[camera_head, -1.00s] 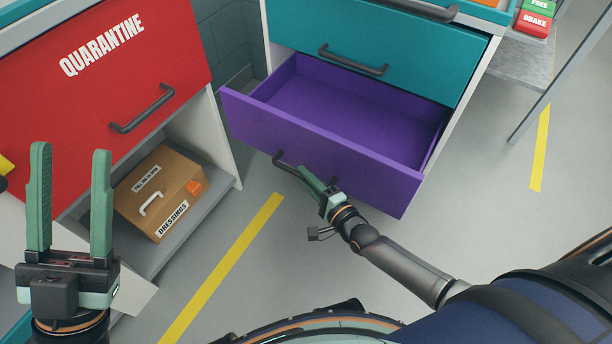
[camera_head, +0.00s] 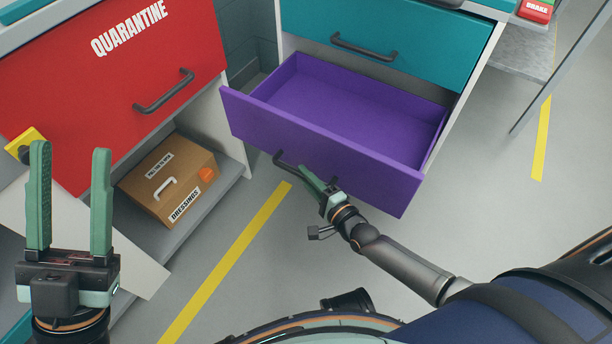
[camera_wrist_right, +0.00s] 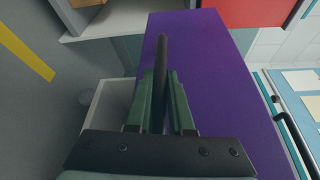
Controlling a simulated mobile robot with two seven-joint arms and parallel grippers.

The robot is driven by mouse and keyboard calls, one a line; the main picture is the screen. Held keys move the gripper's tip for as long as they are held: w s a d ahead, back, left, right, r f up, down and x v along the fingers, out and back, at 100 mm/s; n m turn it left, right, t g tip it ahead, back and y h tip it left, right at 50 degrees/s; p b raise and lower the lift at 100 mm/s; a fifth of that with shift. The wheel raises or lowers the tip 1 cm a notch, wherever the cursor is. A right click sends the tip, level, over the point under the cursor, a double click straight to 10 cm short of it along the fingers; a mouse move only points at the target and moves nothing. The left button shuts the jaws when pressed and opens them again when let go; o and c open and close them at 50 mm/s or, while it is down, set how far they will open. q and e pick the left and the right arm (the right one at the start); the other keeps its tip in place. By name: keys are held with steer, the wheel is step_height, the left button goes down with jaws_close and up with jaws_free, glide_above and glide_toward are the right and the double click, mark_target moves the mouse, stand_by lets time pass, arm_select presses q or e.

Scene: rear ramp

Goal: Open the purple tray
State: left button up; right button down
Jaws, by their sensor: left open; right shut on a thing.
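The purple tray (camera_head: 345,107) is a drawer pulled well out of the teal cabinet, and its inside looks empty. Its dark bar handle (camera_head: 284,161) sits on the front panel. My right gripper (camera_head: 311,178) is shut on this handle, and its fingers hide part of it. In the right wrist view the green fingers (camera_wrist_right: 163,100) close on either side of the dark handle bar (camera_wrist_right: 162,60), against the purple front. My left gripper (camera_head: 71,195) is open and empty at the left, in front of the red drawer.
A closed teal drawer (camera_head: 405,38) is above the tray. At the left is a red drawer (camera_head: 100,85) marked QUARANTINE, with a cardboard DRESSINGS box (camera_head: 168,180) on a shelf below. Grey floor with yellow lines (camera_head: 225,262) is clear between them.

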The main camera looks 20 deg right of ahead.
steer(key=c, duration=0.8)
jaws_free()
arm_select(q)
steer(key=r+p, duration=0.1)
steer(key=r, duration=0.1)
steer(key=r+p, duration=0.1)
steer(key=p, duration=0.1)
steer(key=shift+a+r+m, duration=0.2)
steer(key=shift+r+m, duration=0.15)
steer(key=shift+m, duration=0.05)
arm_select(e)
steer(key=v, duration=1.2)
steer(key=shift+s, duration=0.25)
arm_select(q)
steer(key=shift+s+d+f, duration=0.1)
